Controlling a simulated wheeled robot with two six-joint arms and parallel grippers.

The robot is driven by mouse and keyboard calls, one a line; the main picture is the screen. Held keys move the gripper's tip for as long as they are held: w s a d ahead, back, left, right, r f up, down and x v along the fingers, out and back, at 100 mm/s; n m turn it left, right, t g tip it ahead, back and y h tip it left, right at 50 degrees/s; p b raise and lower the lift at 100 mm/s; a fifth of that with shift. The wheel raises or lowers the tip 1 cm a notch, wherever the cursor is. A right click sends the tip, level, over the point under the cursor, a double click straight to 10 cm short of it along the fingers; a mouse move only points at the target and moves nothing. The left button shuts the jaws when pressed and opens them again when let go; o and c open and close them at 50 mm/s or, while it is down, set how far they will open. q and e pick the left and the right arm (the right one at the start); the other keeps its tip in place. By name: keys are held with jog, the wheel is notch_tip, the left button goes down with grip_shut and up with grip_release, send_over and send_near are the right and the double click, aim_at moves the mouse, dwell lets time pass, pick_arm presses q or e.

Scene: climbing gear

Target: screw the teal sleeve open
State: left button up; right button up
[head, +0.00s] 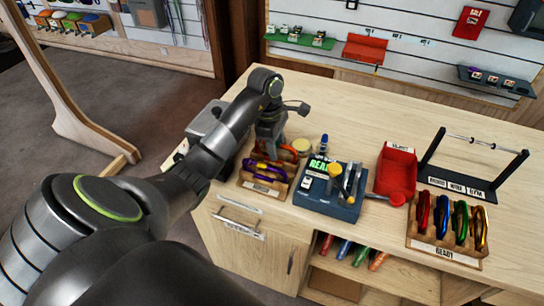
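My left gripper (271,146) points down over a wooden tray (250,183) at the left of the bench. The tray holds a purple carabiner (268,172) and an orange one (289,152), partly hidden by the gripper. The gripper is too small and dark here to tell whether its fingers are open, shut or touching a carabiner. I cannot make out a teal sleeve; it may be hidden or too small. A dark blue fixture (345,208) with a lit green display (318,164) and yellow-handled parts stands right of the tray. My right gripper is not in view.
A red tray (397,172) stands right of the fixture. A wooden "READY" tray (424,240) holds several coloured carabiners. A black rack (432,163) with a bar stands behind it. The back middle of the bench (350,125) is clear. A slatted wall with small shelves is behind.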

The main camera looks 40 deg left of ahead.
pick_arm(q)
jog(key=shift+w+a+b, duration=0.15)
jog(key=shift+w+b, duration=0.25)
jog(key=shift+w, duration=0.25)
jog(key=shift+r, duration=0.25)
jog(key=shift+r+p, duration=1.25)
jog(key=shift+p, duration=0.2)
jog(key=shift+s, duration=0.1)
jog(key=shift+s+p, duration=0.45)
jog(key=shift+s, duration=0.15)
jog(key=shift+f, duration=0.1)
